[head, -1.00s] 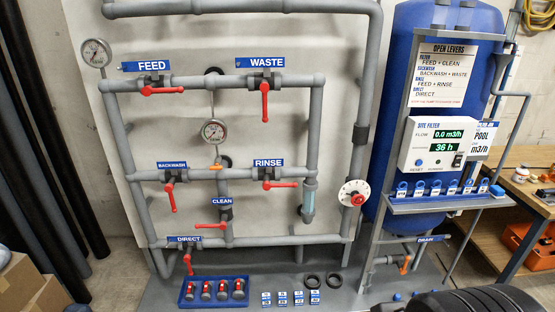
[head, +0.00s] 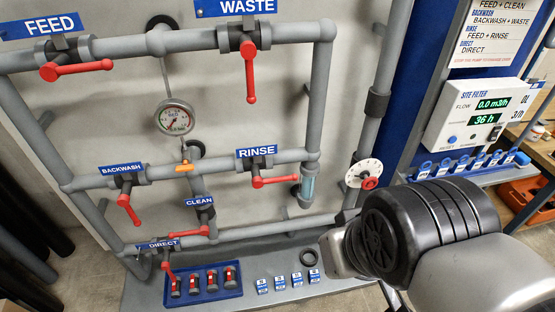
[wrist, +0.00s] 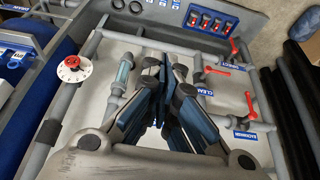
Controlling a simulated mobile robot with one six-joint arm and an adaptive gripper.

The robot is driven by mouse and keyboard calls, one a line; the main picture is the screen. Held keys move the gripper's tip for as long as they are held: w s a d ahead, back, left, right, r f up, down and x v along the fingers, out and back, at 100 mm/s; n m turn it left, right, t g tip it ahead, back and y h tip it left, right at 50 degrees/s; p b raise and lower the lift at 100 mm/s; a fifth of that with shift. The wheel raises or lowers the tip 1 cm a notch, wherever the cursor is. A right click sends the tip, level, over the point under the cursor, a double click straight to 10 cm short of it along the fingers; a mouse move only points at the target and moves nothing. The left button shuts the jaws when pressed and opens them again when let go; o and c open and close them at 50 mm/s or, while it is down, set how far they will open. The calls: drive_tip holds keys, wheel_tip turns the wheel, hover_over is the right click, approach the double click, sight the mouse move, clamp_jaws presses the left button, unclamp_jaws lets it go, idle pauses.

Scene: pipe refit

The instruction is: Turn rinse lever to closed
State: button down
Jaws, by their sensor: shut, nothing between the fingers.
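The rinse lever (head: 275,182) is a red handle on a dark valve under the blue RINSE label (head: 257,152) in the head view. Its handle points right, nearly along its grey pipe. In the wrist view I cannot make out the rinse lever; my gripper covers much of the middle there. My gripper (wrist: 162,62) is shut and empty in the wrist view, its dark fingers together in front of the pipe panel. Its fingers do not show in the head view, and I see no contact with the lever.
Other red levers sit close by: waste (head: 249,70), feed (head: 78,70), backwash (head: 129,208), clean (head: 190,233) and direct (head: 168,271). A white dial with a red knob (head: 369,183) is right of the rinse lever. A blue tray (head: 216,296) lies below.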

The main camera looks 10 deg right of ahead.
drive_tip(key=w+r+p, duration=0.4)
drive_tip(key=w+r, duration=0.1)
drive_tip(key=w, duration=0.3)
drive_tip(key=g+p, duration=0.2)
drive_tip(key=p, duration=0.6)
hover_over(275, 180)
drive_tip(key=s+d, duration=0.2)
drive_tip(key=s+x, duration=0.2)
drive_tip(key=x, duration=0.5)
drive_tip(key=shift+w+d+f, duration=0.15)
drive_tip(key=shift+w+f, duration=0.15)
drive_tip(key=shift+w, duration=0.1)
drive_tip(key=b+x, duration=0.2)
drive_tip(key=x, duration=0.5)
drive_tip(key=b+x, duration=0.1)
drive_tip(key=x, duration=0.6)
drive_tip(key=shift+s+b, duration=0.2)
drive_tip(key=shift+b, duration=0.15)
drive_tip(key=shift+d, duration=0.1)
